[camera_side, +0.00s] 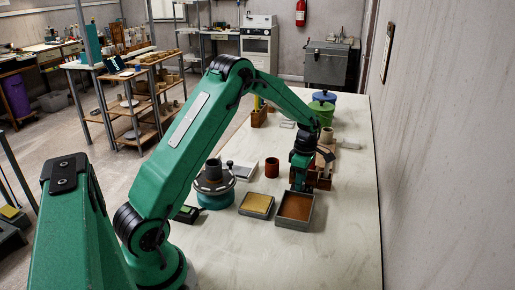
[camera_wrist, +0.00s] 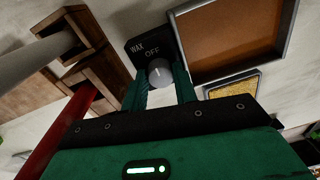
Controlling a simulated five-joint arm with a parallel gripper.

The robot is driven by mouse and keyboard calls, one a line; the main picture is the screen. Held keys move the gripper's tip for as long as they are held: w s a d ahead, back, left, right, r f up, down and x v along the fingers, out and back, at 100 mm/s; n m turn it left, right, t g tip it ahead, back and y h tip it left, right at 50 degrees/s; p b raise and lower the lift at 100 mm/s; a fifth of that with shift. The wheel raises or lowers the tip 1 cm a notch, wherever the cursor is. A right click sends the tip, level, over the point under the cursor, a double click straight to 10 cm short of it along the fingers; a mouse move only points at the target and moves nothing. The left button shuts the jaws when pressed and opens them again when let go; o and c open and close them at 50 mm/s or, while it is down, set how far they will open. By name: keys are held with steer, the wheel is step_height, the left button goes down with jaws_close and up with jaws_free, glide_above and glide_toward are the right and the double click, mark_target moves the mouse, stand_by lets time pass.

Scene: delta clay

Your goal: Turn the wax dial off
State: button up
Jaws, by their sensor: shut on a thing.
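The wax dial is a grey round knob (camera_wrist: 160,73) on a black panel (camera_wrist: 140,47) marked WAX and OFF, seen in the wrist view. A pale pointer line on the knob appears to face the OFF word. My gripper (camera_wrist: 160,84) has a green finger on each side of the knob and is shut on it. In the side view my gripper (camera_side: 299,182) points down at the table behind the brown-filled tray (camera_side: 312,207). The dial cannot be made out there, hidden by my gripper and the tray.
The brown-filled tray (camera_wrist: 187,49) lies close beside the panel, with a yellow-filled tray (camera_side: 269,213) next to it. A wooden holder (camera_wrist: 92,65) with rods stands on the other side. A brown cup (camera_side: 272,168) stands nearby. The table front (camera_side: 330,260) is clear.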

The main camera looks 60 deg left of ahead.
steer(key=shift+s+a, duration=0.1)
steer(key=shift+a, duration=0.1)
steer(key=o, duration=0.7)
steer(key=shift+d+m, duration=0.15)
steer(key=shift+m, duration=0.15)
